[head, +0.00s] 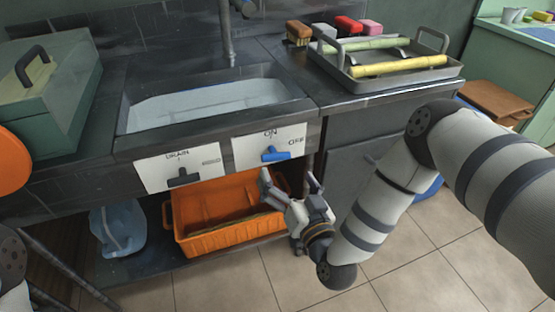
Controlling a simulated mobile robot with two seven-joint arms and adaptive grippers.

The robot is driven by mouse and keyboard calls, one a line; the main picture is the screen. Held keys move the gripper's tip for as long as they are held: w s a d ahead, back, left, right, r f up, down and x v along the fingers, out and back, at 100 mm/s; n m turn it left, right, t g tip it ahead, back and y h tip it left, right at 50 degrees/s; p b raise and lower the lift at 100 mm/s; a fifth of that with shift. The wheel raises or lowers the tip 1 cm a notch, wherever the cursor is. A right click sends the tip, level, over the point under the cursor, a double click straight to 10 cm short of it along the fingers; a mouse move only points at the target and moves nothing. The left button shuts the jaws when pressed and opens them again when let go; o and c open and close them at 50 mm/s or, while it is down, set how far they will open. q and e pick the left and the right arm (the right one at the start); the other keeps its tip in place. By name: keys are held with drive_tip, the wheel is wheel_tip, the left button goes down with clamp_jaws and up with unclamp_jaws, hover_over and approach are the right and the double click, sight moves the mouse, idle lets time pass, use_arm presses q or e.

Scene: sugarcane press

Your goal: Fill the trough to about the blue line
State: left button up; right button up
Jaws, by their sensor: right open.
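The trough (200,82) is a dark basin set into the counter, with a pale, water-like surface (205,103) inside. I cannot make out a blue line on its walls. A tap pipe (227,40) stands over its back edge; no stream shows. On the front, a blue valve handle (275,154) sits on a white plate marked ON above and OFF at right. A dark drain handle (183,177) is on the plate to its left. My right gripper (289,182) is open and empty, just below the blue handle, apparently apart from it. My left gripper is out of view.
An orange crate (225,235) and a bluish jug (118,230) stand on the shelf below. A tray (390,82) with yellow and green stalks is on the counter at right, colored blocks (347,26) behind it. A green toolbox (40,100) is at left.

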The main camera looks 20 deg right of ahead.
sight(277, 160)
drive_tip(key=w, duration=0.7)
drive_tip(key=shift+w+a+b, duration=0.1)
drive_tip(key=shift+w+b, duration=0.2)
drive_tip(key=shift+b, duration=0.05)
drive_tip(key=c, duration=1.1)
drive_tip(key=shift+o, duration=0.2)
drive_tip(key=shift+r+n+p, duration=0.2)
drive_tip(key=shift+n+p, duration=0.3)
drive_tip(key=shift+n, duration=0.4)
drive_tip(key=shift+f, duration=0.25)
drive_tip(key=o, duration=1.1)
drive_tip(key=shift+c, duration=0.2)
